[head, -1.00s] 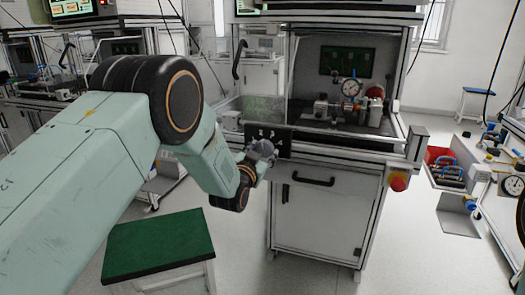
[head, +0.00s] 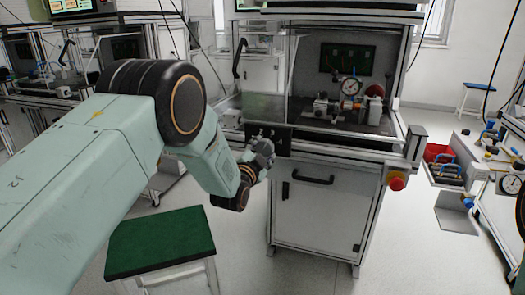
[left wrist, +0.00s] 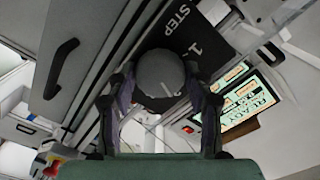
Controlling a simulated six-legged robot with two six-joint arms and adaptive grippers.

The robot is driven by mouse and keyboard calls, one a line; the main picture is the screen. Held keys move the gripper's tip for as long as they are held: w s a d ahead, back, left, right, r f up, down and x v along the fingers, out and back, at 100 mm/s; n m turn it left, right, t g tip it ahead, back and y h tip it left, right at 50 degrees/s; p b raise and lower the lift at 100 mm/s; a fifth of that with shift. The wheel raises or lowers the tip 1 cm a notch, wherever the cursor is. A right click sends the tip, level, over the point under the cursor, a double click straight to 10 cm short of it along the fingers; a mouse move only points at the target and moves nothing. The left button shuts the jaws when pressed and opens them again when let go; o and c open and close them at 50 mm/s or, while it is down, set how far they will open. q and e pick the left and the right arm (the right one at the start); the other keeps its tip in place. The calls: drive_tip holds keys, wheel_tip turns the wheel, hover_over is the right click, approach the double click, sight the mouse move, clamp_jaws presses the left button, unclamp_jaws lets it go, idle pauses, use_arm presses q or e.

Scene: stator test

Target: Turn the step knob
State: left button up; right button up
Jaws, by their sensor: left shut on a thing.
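The step knob (left wrist: 162,72) is a round grey knob on a black plate (left wrist: 196,38) marked STEP and 1 in the left wrist view. My left gripper (head: 263,146) is at the front of the test cabinet, against the black plate (head: 284,143). In the left wrist view its two fingers stand on either side of the knob and are shut on it. In the head view the gripper hides the knob and most of the plate's markings. My right gripper is not in view.
The cabinet (head: 322,222) has a black handle below the plate and a red emergency button (head: 397,183) at its right. A green-topped stool (head: 160,243) stands below my left arm. A side bench (head: 480,150) with gauges stands at the right. Floor between is clear.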

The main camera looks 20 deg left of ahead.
use_arm(q)
drive_tip(key=shift+f, duration=0.1)
drive_tip(key=o, duration=1.2)
drive_tip(key=shift+s, duration=0.1)
drive_tip(key=s, duration=1.2)
drive_tip(key=shift+a, duration=0.2)
